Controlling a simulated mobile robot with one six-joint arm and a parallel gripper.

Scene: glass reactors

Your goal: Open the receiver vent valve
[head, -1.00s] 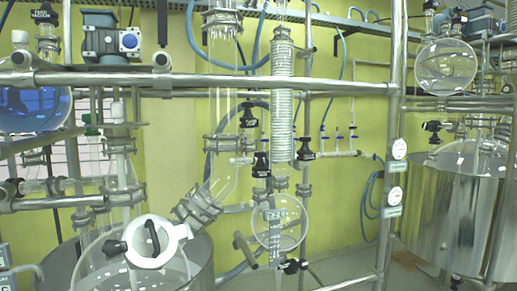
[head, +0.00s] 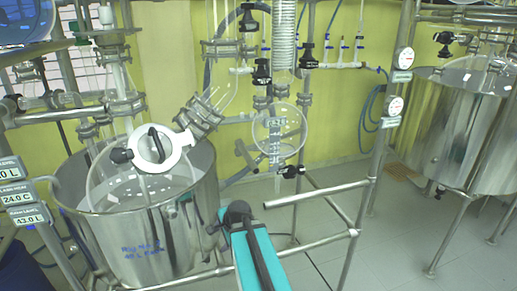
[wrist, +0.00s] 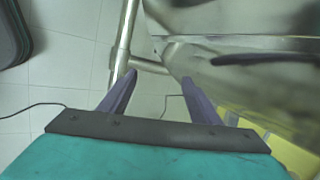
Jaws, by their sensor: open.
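The receiver is a round clear glass flask (head: 290,128) with a marked scale, hanging below the coiled glass column in the head view. Black-handled valves sit above it: one at its upper left (head: 262,72), one at its upper right (head: 307,56), and one higher on the left (head: 249,18). Their labels are too small to read, so I cannot tell which is the vent. Another black valve (head: 291,172) is under the flask. My gripper (wrist: 158,78) is open and empty in the wrist view, pointing at floor and frame tubing, away from the valves.
A steel vessel (head: 150,235) with a glass reactor and white lid ring (head: 158,150) stands on the left. Steel frame tubes (head: 318,194) cross below the receiver. A post with round gauges (head: 404,58) stands right of it. Grey floor (head: 420,245) is open at the lower right.

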